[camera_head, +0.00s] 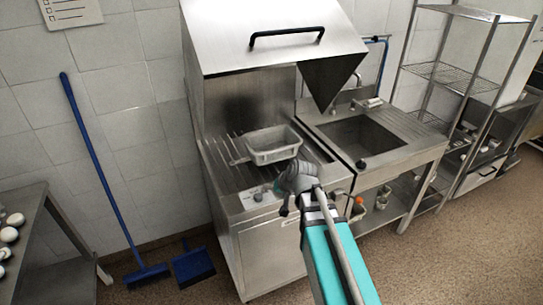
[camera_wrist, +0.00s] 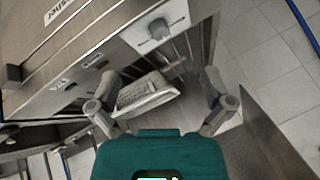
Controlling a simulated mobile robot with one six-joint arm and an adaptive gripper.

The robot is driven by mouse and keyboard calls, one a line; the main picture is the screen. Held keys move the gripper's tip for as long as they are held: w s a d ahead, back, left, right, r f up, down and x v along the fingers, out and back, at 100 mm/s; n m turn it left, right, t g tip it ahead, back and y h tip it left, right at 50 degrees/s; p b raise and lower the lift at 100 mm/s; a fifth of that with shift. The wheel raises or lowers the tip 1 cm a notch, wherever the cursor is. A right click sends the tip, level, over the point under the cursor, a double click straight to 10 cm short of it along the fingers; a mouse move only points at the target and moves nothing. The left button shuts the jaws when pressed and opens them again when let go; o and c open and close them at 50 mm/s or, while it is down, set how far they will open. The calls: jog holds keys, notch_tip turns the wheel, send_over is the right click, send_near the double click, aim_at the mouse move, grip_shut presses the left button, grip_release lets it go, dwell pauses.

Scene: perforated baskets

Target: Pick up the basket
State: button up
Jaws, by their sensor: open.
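A grey perforated basket (camera_head: 272,146) sits on the slatted rack of the metal dishwasher, under its raised hood. My gripper (camera_head: 299,176) is at the front edge of the dishwasher, nearer than the basket and slightly to its right. In the wrist view the basket (camera_wrist: 147,92) shows as a pale, tilted shape between and beyond the two spread fingers of my gripper (camera_wrist: 161,76). The gripper is open and holds nothing. Part of the basket is cut off from sight in the wrist view.
The raised dishwasher hood (camera_head: 275,35) hangs above the rack. A control knob (camera_head: 258,197) is on the front panel. A sink (camera_head: 362,140) adjoins on the right, with wire shelving (camera_head: 440,75) beyond. A blue broom (camera_head: 100,165) leans at left near a table (camera_head: 35,215).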

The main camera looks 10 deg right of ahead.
jog(key=w+a+f+m+t+y+b, duration=0.25)
jog(key=w+t+b, duration=0.35)
jog(key=w, duration=0.4)
jog(key=w+d+f+m+t+h+b, duration=0.2)
jog(key=w+m+h+b, duration=0.1)
jog(key=w+m+b, duration=0.1)
jog(key=w+d+f+m+t+h+b, duration=0.1)
jog(key=w+d+m+t+h+b, duration=0.1)
jog(key=w+m+b, duration=0.3)
jog(key=w+d+f+m+t+h+b, duration=0.2)
jog(key=w+d+m+h+b, duration=0.1)
jog(key=w+m+h+b, duration=0.2)
jog(key=shift+w+d+f+m+b, duration=0.25)
jog(key=shift+d+f+m+b, duration=0.1)
jog(key=shift+m+b, duration=0.7)
jog(key=shift+w+d+f+m+h, duration=0.1)
jog(key=shift+d+f+m+h, duration=0.25)
jog(key=shift+m+h, duration=0.15)
jog(key=shift+r, duration=0.1)
jog(key=shift+x, duration=1.15)
